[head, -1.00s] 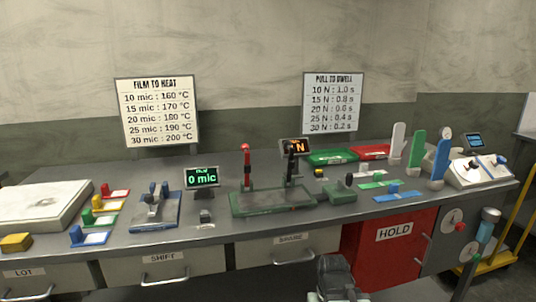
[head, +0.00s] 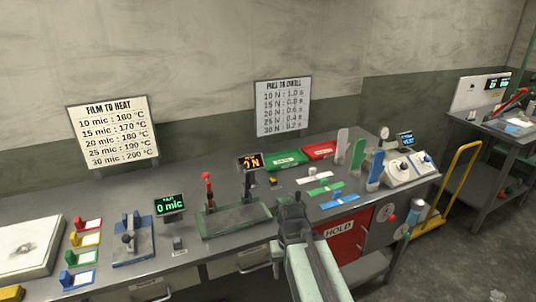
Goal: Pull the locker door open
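The locker door is the red front marked HOLD (head: 357,221), under the right part of the bench. It looks closed. A small pale handle shows near its right edge, too small to make out clearly. My gripper (head: 293,200) is dark and sits at the end of my pale arm, left of the door in the picture and overlapping the bench's front edge. It appears apart from the handle. My arm hides the door's left part. The fingers are seen from behind, so their opening cannot be made out.
The grey bench (head: 185,215) carries a green tray (head: 290,158), a red tray (head: 318,151), a green-based press (head: 236,220) and several coloured stands. A dial panel and cylinder (head: 404,233) are right of the door. A yellow-railed cart (head: 460,180) stands farther right, with open floor before it.

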